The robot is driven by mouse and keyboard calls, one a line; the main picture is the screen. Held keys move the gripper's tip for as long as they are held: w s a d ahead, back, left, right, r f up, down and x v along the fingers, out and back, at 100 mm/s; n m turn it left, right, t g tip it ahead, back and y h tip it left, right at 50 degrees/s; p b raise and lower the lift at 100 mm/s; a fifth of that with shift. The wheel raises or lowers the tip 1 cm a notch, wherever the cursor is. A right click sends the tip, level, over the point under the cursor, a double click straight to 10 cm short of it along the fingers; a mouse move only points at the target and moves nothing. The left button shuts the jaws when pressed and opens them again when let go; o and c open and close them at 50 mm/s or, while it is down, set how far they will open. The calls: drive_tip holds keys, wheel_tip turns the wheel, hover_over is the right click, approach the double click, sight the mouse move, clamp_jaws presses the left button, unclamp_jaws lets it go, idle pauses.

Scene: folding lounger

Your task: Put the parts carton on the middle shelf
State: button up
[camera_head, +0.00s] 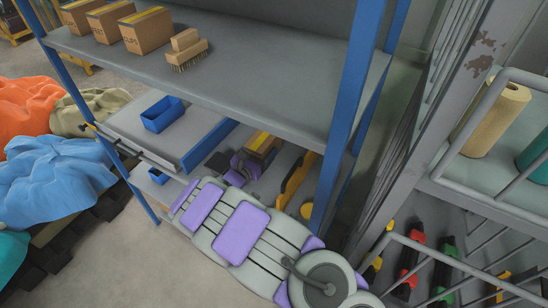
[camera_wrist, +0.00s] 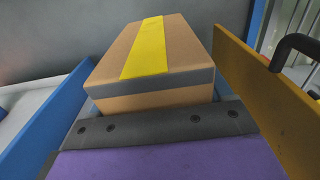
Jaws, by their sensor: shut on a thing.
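The parts carton (camera_head: 262,143) is a brown box with yellow tape along its top. It also shows at the centre of the wrist view (camera_wrist: 158,55), with a grey band near its front edge. My gripper (camera_head: 243,166) is shut on the carton's near end; its dark bar (camera_wrist: 160,124) crosses in front of the box. The carton is between a blue divider (camera_head: 208,145) on its left and a yellow divider (camera_head: 297,180) on its right, at the middle shelf (camera_head: 130,119). Its underside is hidden, so I cannot tell whether it rests on the shelf.
The upper shelf (camera_head: 265,85) overhangs the carton and bears several cartons (camera_head: 146,30) and a brush (camera_head: 187,50). A blue bin (camera_head: 162,114) stands left of the blue divider. A blue post (camera_head: 347,115) rises right of my arm. A wire rack (camera_head: 480,190) stands at the right.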

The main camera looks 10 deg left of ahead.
drive_tip(key=shift+w+d+f, duration=0.15)
drive_tip(key=shift+d, duration=0.15)
drive_tip(key=d+f, duration=0.2)
drive_tip(key=f, duration=0.1)
drive_tip(key=d+f+b, duration=0.1)
drive_tip(key=shift+f, duration=0.25)
drive_tip(key=a+f, duration=0.1)
drive_tip(key=f, duration=0.1)
drive_tip(key=a+f, duration=0.1)
drive_tip(key=f, duration=0.1)
drive_tip(key=shift+a+f, duration=0.15)
drive_tip(key=shift+a, duration=0.05)
drive_tip(key=shift+f, duration=0.3)
drive_tip(key=shift+d+r, duration=0.15)
drive_tip(key=shift+d, duration=0.4)
drive_tip(key=shift+d+b, duration=0.3)
drive_tip(key=shift+d, duration=0.15)
drive_tip(key=o, duration=0.9)
drive_tip(key=shift+o, duration=1.3)
drive_tip(key=shift+a, duration=0.4)
drive_tip(key=shift+o, duration=0.2)
drive_tip(key=shift+a+f, duration=0.2)
drive_tip(key=shift+a, duration=0.05)
drive_tip(key=shift+d+r, duration=0.1)
drive_tip(key=shift+r, duration=0.05)
drive_tip(key=p+v, duration=0.1)
drive_tip(key=v, duration=1.1)
drive_tip(key=shift+r+p, duration=0.1)
drive_tip(key=shift+p, duration=0.2)
